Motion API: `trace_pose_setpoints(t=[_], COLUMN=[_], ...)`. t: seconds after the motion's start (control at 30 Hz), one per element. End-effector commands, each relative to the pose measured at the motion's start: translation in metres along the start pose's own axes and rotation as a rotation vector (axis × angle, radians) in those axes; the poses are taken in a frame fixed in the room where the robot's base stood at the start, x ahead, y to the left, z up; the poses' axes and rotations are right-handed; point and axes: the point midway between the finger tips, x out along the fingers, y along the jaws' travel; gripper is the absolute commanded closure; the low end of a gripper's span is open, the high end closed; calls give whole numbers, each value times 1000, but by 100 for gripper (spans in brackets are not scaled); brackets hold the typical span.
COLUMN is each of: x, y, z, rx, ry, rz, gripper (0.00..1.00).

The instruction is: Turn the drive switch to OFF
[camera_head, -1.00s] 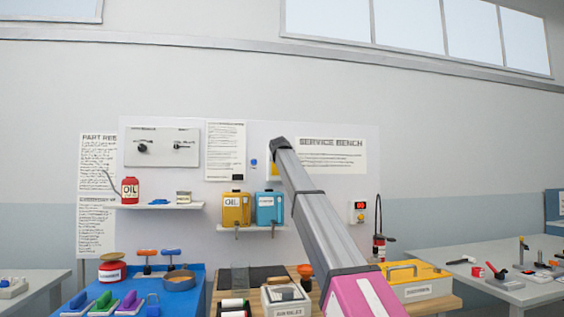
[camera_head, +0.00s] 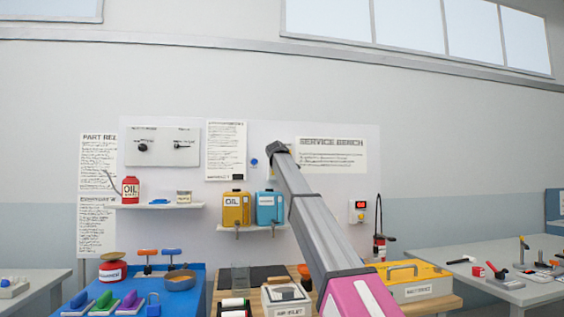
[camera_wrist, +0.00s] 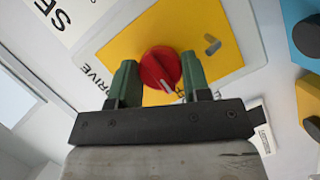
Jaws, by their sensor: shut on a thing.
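The drive switch is a red round knob (camera_wrist: 158,62) with a white pointer line, on a yellow plate (camera_wrist: 120,47). The plate sits on a pale panel with the letters "DRIVE" partly readable. In the wrist view the green fingers of my gripper (camera_wrist: 158,80) stand on either side of the knob and are shut on it. The pointer line slants toward the lower right of that view. The position marks are partly covered by my fingers, so I cannot read the setting. In the head view my arm hides the knob and the gripper.
A grey peg (camera_wrist: 212,45) stands out of the yellow plate beside the knob. In the head view, yellow (camera_head: 236,209) and blue (camera_head: 269,208) oil containers sit on a shelf below left of my arm's end. A small blue button (camera_head: 254,162) is on the wall to its left.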

Motion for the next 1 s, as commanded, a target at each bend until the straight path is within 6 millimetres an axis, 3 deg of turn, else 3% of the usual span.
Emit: trace_pose_setpoints(t=[0.17,0.2,0.27,0.67,0.87,1.0], x=[0,0,0,-5,-26,-51], y=[0,0,0,0,-1,-2], z=[0,0,0,0,1,1], rx=[-2,-2,-1,0,0,0], ry=[1,1,1,0,1,1], rz=[0,0,0,0,0,-1], gripper=[80,47,31,31,31,31])
